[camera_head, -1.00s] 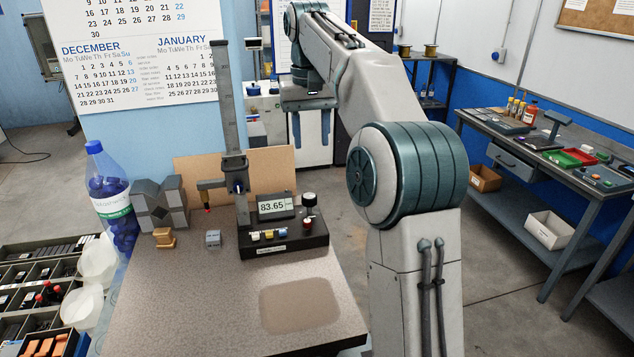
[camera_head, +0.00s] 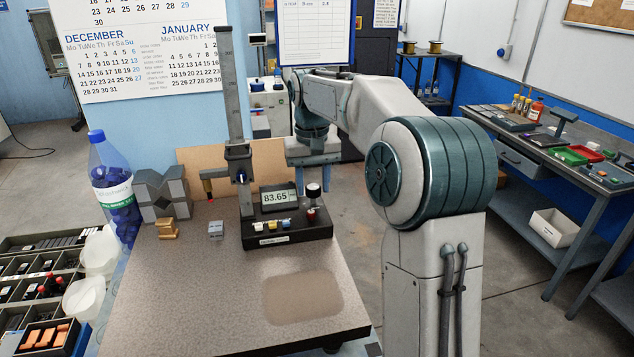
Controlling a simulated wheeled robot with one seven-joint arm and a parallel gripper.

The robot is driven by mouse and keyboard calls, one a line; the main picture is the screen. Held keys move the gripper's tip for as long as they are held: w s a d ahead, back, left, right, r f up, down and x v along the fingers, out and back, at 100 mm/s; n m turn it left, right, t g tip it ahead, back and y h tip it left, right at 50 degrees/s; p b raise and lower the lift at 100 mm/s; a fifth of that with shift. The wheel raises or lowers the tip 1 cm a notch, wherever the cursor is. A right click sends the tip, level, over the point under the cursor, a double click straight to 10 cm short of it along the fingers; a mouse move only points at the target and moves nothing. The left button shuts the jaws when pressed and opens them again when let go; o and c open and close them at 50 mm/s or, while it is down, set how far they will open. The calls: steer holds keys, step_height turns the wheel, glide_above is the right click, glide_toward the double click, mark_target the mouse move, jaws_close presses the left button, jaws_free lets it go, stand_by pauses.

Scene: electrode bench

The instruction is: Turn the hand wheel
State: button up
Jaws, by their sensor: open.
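The height gauge (camera_head: 227,80) stands on the bench with a tall scale column, a slider and a dark base. Its display (camera_head: 279,198) reads 83.65. A round knob with a dark, shiny top (camera_head: 313,190) stands at the right of the base; it looks like the hand wheel, though I cannot be sure. A small red knob (camera_head: 311,214) sits in front of it. My gripper (camera_head: 313,174) is open and points down, close to the knob in the picture and seemingly behind it. One finger shows behind the display's right edge; the other is largely hidden. I see no clear contact.
A grey V-shaped block (camera_head: 163,199), a brass piece (camera_head: 168,229) and a small grey block (camera_head: 216,230) lie left of the gauge. A bottle (camera_head: 113,190) and parts bins (camera_head: 40,285) stand farther left. The front bench top (camera_head: 200,300) is clear.

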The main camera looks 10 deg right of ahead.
steer(key=c, duration=0.7)
steer(key=shift+d, duration=0.3)
steer(key=shift+a, duration=0.25)
steer(key=shift+m, duration=0.4)
